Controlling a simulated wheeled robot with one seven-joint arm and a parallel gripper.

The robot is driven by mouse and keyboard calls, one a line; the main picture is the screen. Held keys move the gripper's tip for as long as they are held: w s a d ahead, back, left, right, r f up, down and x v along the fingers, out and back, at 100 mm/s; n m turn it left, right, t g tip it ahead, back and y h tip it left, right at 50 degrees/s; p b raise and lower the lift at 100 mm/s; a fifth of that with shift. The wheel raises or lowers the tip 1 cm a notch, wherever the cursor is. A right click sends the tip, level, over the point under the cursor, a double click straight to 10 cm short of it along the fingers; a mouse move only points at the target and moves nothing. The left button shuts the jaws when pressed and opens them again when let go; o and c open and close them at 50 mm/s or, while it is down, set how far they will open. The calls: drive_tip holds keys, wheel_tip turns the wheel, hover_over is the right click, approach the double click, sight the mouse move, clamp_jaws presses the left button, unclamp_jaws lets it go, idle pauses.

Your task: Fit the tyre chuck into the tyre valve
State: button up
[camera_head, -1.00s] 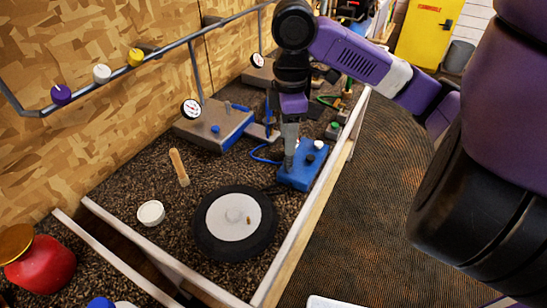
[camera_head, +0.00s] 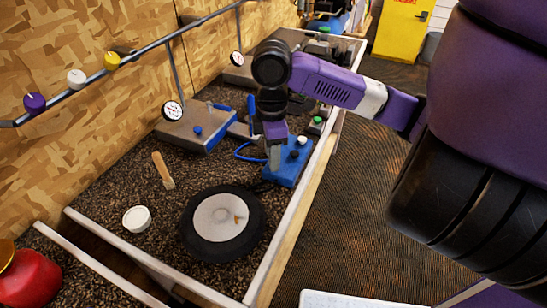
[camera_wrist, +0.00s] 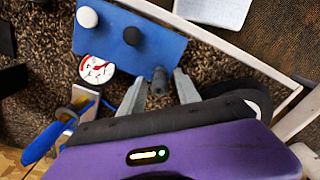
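The tyre (camera_head: 187,237) lies flat on the bench with its pale hub (camera_head: 213,222) facing up. A small brown mark shows on the hub; I cannot tell the valve for sure. My gripper (camera_head: 274,170) points down at the left edge of a blue box (camera_head: 288,178). In the wrist view its two fingers (camera_wrist: 159,86) stand apart with a dark cylindrical piece (camera_wrist: 158,80), possibly the chuck, between them. Small gaps show on both sides of it. The blue box (camera_wrist: 110,45) lies just beyond the fingertips. Part of the tyre (camera_wrist: 245,97) is at the right, behind the purple wrist.
The blue box carries a white knob (camera_wrist: 87,17) and a black knob (camera_wrist: 133,35). A dial gauge (camera_head: 173,111) stands by a grey unit (camera_head: 190,130). A wooden-handled tool (camera_head: 162,168) and white cup (camera_head: 137,219) lie left of the tyre. A wooden rail (camera_head: 290,215) edges the bench.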

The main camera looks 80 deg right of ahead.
clamp_jaws()
drive_tip(key=shift+r, duration=0.1)
